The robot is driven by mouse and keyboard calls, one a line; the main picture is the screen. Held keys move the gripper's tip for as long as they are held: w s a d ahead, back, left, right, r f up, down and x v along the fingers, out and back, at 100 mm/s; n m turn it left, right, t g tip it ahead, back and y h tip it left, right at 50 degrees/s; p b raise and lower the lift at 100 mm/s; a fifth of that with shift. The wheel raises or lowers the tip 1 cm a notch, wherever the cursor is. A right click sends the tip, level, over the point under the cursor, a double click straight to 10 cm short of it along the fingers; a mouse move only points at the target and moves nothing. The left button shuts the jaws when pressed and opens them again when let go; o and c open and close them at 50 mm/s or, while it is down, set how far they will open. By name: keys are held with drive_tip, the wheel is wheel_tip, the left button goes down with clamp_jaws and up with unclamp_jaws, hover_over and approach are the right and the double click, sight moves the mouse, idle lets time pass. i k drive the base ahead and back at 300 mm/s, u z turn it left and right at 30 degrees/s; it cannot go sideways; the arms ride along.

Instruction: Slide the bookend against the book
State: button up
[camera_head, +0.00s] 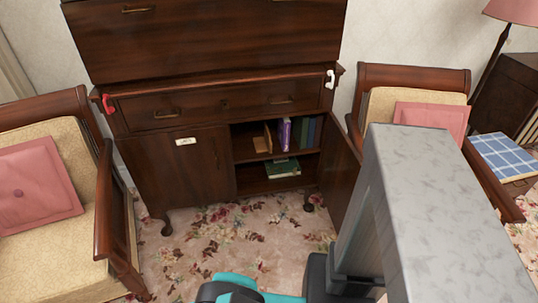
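The bookend (267,139) looks like a small light-brown wooden piece with an upright part and a flat base. It stands on the upper shelf of the open cabinet compartment. A purple book (285,134) stands upright to its right, with what looks like a narrow gap between them. Several dark green and blue books (309,131) stand upright to the right of the purple one. My gripper is not in view. Teal and black parts of my arm show at the bottom edge, well in front of the cabinet.
The right cabinet door (339,171) is open toward me; the left door (190,165) is shut. Green books (284,167) lie flat on the lower shelf. Armchairs stand at left (65,200) and right (415,95). My grey column blocks the right foreground. Patterned carpet (240,235) before the cabinet is clear.

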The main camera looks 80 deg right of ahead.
sight(261, 143)
drive_tip(key=z, duration=0.1)
drive_tip(key=i, duration=0.2)
drive_tip(key=z, duration=2)
drive_tip(key=i, duration=0.15)
drive_tip(key=u, duration=0.5)
